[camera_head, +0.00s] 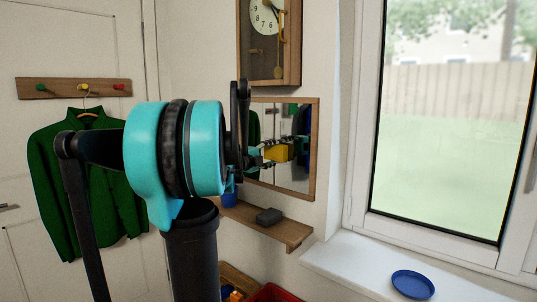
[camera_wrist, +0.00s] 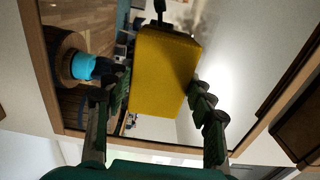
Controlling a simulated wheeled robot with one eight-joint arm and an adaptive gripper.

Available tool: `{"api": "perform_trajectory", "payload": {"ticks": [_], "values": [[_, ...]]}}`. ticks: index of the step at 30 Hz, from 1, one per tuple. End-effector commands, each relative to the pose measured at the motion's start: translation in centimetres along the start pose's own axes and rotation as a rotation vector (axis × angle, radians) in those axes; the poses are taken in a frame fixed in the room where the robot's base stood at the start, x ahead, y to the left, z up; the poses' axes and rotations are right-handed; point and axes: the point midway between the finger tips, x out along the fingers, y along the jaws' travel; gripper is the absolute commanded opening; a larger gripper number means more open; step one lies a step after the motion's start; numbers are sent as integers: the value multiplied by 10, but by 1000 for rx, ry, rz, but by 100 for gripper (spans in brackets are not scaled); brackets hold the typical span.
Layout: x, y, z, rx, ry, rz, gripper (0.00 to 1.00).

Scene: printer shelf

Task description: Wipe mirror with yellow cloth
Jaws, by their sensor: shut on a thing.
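The mirror in a brown wooden frame (camera_head: 313,150) hangs on the wall between the door and the window. It fills much of the wrist view (camera_wrist: 100,25), tilted there. My gripper (camera_wrist: 160,88) is shut on the yellow cloth (camera_wrist: 165,65), which is folded into a thick block shape between the fingers. The cloth faces the mirror glass; I cannot tell whether it touches it. In the head view my arm hides most of the gripper, and a yellow patch with dark fingers shows at the glass, at least partly as reflection.
A wooden shelf (camera_head: 290,233) below the mirror holds a dark grey block (camera_head: 269,216) and a blue cup (camera_head: 229,193). A pendulum clock (camera_head: 265,30) hangs above. A blue plate (camera_head: 413,284) lies on the window sill (camera_head: 345,262). A green jacket (camera_head: 60,180) hangs left.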

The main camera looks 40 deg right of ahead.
Motion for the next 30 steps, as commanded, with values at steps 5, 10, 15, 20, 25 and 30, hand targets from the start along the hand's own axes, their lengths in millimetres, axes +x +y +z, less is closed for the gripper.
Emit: {"api": "perform_trajectory", "payload": {"ticks": [5,10,15,20,25,30], "values": [[1,0,-6,0,3,0,31],[0,0,-18,0,3,0,31],[-1,0,-32,0,4,0,31],[-1,0,-38,0,1,0,31],[2,0,-38,0,1,0,31],[2,0,-29,0,-1,0,31]]}}
